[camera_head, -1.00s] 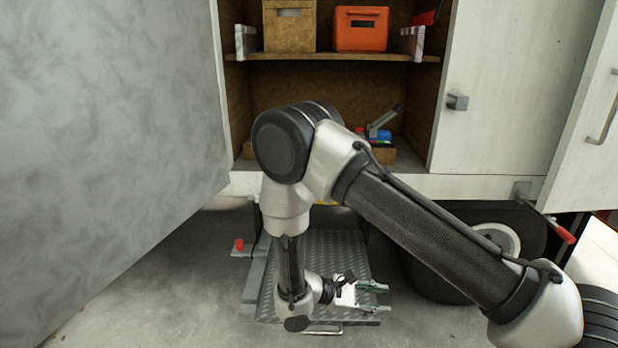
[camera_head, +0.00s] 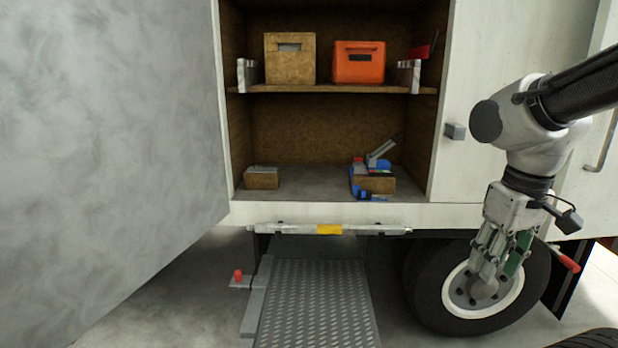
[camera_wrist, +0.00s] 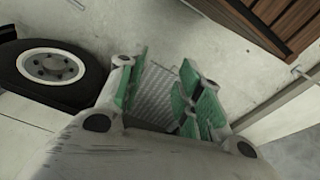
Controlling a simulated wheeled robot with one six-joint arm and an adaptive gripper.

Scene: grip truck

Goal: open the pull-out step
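The pull-out step is a grey diamond-plate tread (camera_head: 315,300) low under the truck body. Its near end runs out of the bottom of the head view, so its front edge and handle are hidden there. In the wrist view part of the tread (camera_wrist: 156,92) shows between the fingers, at a distance. My gripper (camera_head: 492,270) points down in front of the wheel, to the right of the step and apart from it. The wrist view shows my gripper (camera_wrist: 160,85) with its green-padded fingers apart and nothing between them.
A red knob (camera_head: 238,275) stands left of the step. The truck wheel (camera_head: 465,307) is on the right. A large grey panel (camera_head: 100,150) fills the left. The open compartment above holds a brown crate (camera_head: 290,58) and an orange crate (camera_head: 359,63).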

